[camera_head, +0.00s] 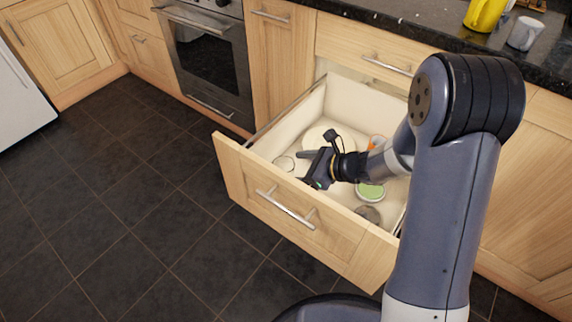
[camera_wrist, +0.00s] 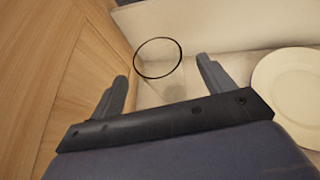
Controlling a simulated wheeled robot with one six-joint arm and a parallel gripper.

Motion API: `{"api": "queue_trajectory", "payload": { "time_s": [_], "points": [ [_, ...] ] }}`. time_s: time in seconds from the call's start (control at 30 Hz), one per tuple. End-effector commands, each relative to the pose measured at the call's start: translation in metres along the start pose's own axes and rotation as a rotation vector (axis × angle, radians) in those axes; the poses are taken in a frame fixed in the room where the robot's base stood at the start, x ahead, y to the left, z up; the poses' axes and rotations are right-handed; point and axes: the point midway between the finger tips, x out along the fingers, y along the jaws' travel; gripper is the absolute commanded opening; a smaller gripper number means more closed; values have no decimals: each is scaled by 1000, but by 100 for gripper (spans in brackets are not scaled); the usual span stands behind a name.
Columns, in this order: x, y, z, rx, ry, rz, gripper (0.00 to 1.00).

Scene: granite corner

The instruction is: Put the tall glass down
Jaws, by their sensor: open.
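The tall glass (camera_head: 284,162) is clear and stands inside the open drawer (camera_head: 229,168), near its front left corner. In the wrist view its dark round rim (camera_wrist: 158,41) shows just ahead of my gripper, and its see-through body is faint below the rim. My gripper (camera_wrist: 163,71) is open, with one finger to the left and one to the right of the glass's lower part. A gap shows between the glass and each fingertip. In the head view my gripper (camera_head: 304,167) reaches into the drawer just right of the glass.
A white plate (camera_wrist: 292,88) lies close to the right finger. A green-topped round item (camera_head: 370,191), a grey-brown item (camera_head: 369,214) and an orange item (camera_head: 377,141) are also in the drawer. The wooden drawer front (camera_wrist: 62,60) is close on the left.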

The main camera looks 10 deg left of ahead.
Motion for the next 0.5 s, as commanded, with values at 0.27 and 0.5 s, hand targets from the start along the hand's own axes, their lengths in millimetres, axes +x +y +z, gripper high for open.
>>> {"api": "queue_trajectory", "payload": {
  "time_s": [0.27,0.5],
  "points": [
    [-57,-1,2,2,-1,-4,77],
    [-74,0,0,1,0,1,77]
  ]
}}
